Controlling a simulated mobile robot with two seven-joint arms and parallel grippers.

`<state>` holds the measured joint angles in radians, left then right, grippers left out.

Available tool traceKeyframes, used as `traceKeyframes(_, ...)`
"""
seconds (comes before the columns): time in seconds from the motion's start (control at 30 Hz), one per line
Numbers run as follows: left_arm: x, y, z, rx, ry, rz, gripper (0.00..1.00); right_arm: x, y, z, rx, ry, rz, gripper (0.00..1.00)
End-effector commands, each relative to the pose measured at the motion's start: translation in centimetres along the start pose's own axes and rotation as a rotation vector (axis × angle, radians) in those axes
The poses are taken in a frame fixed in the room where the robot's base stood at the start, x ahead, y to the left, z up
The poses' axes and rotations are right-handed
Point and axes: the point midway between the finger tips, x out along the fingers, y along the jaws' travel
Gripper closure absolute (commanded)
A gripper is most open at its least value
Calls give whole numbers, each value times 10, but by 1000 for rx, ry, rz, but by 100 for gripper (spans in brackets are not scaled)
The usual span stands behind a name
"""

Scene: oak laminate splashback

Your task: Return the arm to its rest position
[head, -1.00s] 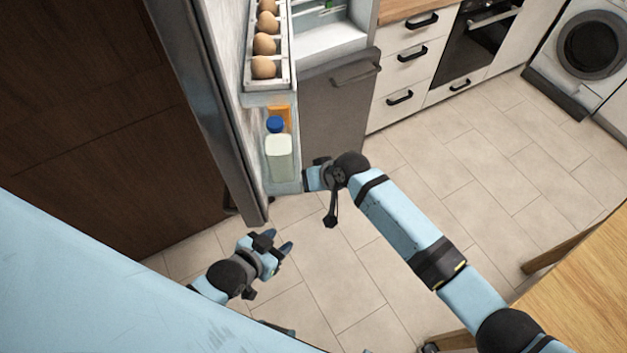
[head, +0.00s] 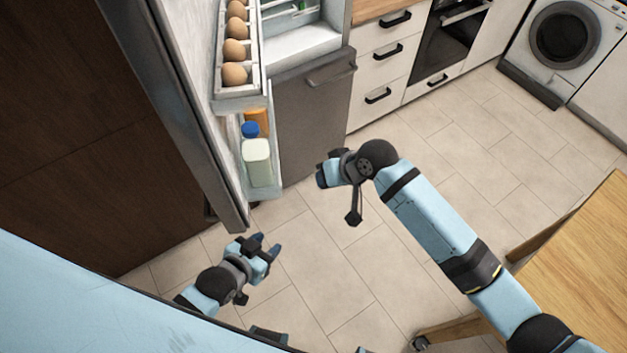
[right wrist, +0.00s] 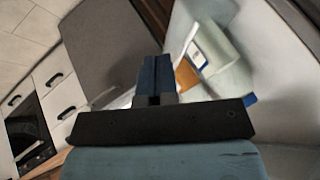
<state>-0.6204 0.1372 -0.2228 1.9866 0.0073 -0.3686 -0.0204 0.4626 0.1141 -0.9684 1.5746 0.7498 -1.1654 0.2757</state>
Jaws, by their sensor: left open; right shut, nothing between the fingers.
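My right arm (head: 425,215) reaches in from the lower right in the head view. Its gripper (head: 322,175) is out over the floor, to the right of the open fridge door and apart from it. In the right wrist view its fingers (right wrist: 154,80) are together with nothing between them. My left gripper (head: 266,246) is low at the lower left in the head view, below the door's bottom edge. It is open and empty, with its fingers spread.
The open fridge door (head: 212,120) holds eggs (head: 235,50) in a rack and a blue-capped bottle (head: 257,162). The lower fridge front (head: 313,120) stands behind. A wooden table (head: 580,270) is at the right. Tiled floor (head: 480,150) between is clear.

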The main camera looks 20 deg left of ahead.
Motion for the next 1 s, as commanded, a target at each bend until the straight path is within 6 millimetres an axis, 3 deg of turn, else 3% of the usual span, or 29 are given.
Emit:
traceKeyframes(0.37, 1, 2, -1, -3, 3, 3, 57, -9, 1, 0, 2, 2, 2, 100)
traceKeyframes(0.57, 1, 2, -1, -3, 4, 2, 57, -5, 6, 17, 39, 95, -10, 100)
traceKeyframes(0.77, 1, 2, -2, -3, 5, 2, 57, -9, 34, 63, 121, 316, 44, 100)
traceKeyframes(0.87, 1, 2, -2, -3, 6, 2, 57, -18, 55, 96, 154, 415, 116, 100)
traceKeyframes(1.0, 1, 2, -2, -3, 6, 1, 57, -38, 86, 153, 180, 519, 255, 100)
